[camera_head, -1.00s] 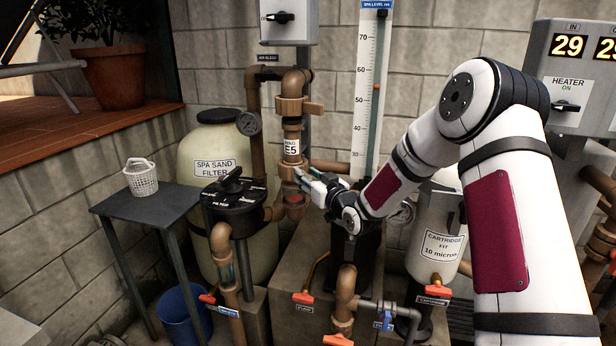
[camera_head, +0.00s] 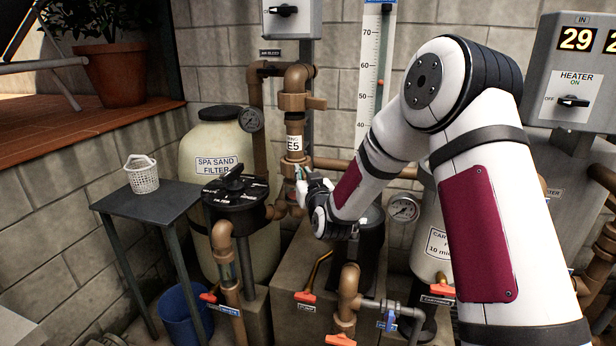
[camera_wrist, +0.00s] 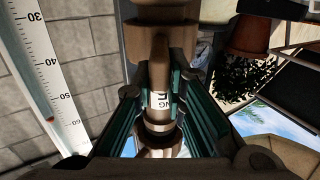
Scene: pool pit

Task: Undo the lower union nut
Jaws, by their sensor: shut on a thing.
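The lower union nut (camera_head: 293,168) is a tan-brown collar on the vertical pipe, just below the white label ending in "E5" (camera_head: 294,143). My gripper (camera_head: 302,176) reaches it from the right and is shut on it. In the wrist view my gripper's teal-lined fingers (camera_wrist: 160,88) stand on both sides of the pipe. That view is upside down, with the nut (camera_wrist: 165,36) towards the top and part of the label (camera_wrist: 159,100) between the fingers. The exact contact on the nut is partly hidden in both views.
A black multiport valve (camera_head: 236,198) and the sand filter (camera_head: 205,150) stand left of the pipe. A gauge (camera_head: 404,209) and the cartridge housing (camera_head: 437,240) are to the right. A small table (camera_head: 150,205) stands farther left.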

